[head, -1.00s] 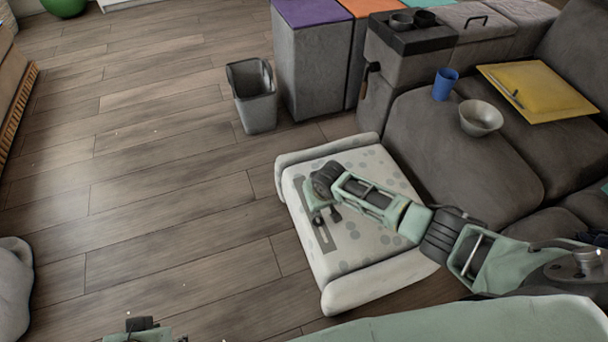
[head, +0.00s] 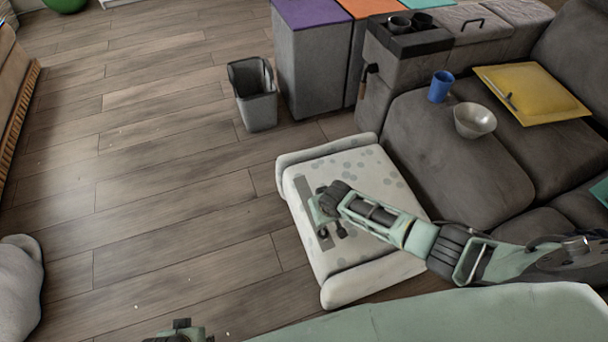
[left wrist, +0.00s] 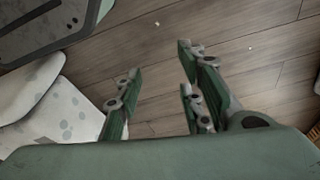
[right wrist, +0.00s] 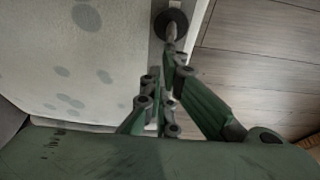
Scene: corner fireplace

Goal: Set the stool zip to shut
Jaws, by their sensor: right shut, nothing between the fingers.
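The stool (head: 362,176) is a low white padded block with grey spots and rolled ends. A grey zip strip (head: 302,190) runs along its left side in the head view. My right gripper (head: 331,233) is over the near part of this strip and covers some of it. In the right wrist view, a round dark knob on a pale stem (right wrist: 171,24) sits at the stool's edge, just beyond my shut right fingers (right wrist: 163,98). I cannot tell whether they touch it. My left gripper (left wrist: 157,82) is open and empty above the floor, away from the stool.
A grey bin (head: 256,98) stands behind. The wooden floor on the left is largely clear.

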